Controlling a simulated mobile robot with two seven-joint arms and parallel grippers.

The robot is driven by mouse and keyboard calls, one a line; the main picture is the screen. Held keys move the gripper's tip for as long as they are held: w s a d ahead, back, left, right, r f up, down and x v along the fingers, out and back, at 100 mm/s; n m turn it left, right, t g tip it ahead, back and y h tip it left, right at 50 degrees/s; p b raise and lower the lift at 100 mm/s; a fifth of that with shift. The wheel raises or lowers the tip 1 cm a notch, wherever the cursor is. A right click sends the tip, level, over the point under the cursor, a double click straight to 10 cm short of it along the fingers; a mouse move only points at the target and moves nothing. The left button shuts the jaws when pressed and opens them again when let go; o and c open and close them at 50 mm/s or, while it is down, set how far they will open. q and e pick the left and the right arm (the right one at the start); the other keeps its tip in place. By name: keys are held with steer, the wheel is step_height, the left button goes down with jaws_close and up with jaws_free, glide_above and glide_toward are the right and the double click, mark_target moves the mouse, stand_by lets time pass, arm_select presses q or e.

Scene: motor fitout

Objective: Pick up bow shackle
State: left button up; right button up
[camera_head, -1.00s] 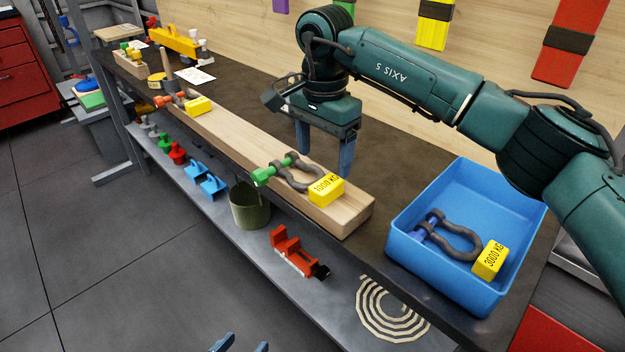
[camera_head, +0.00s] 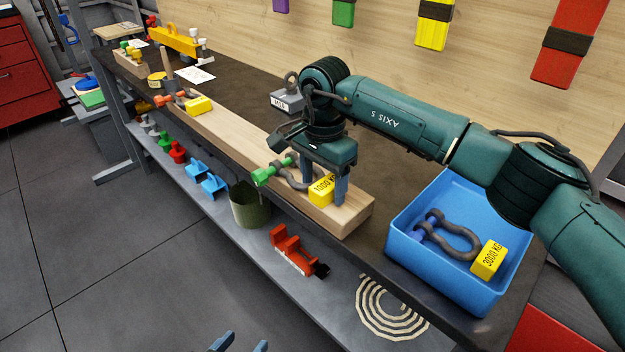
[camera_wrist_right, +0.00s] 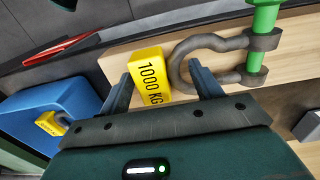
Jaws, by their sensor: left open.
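A dark grey bow shackle (camera_head: 287,178) with a green pin lies on the wooden beam, with a yellow 1000 KG tag (camera_head: 321,191) at its bow end. My right gripper (camera_head: 325,186) points down over this bow end with its fingers apart. In the right wrist view, the tag (camera_wrist_right: 150,75) and the curve of the shackle (camera_wrist_right: 184,62) show between and beyond the open fingers (camera_wrist_right: 163,88). Whether a finger touches them I cannot tell. My left gripper (camera_head: 239,345) shows only its fingertips at the bottom edge, open and empty.
A blue bin (camera_head: 420,270) at the right holds another shackle (camera_head: 452,238) with a 3000 KG tag. A third shackle (camera_head: 178,100) with an orange pin lies at the beam's far end. A grey weight (camera_head: 287,101) stands behind my right gripper.

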steer(key=shift+r, duration=0.1)
steer(key=c, duration=0.9)
step_height(320, 180, up, 10)
steer(key=shift+r, duration=0.1)
stand_by(0.5)
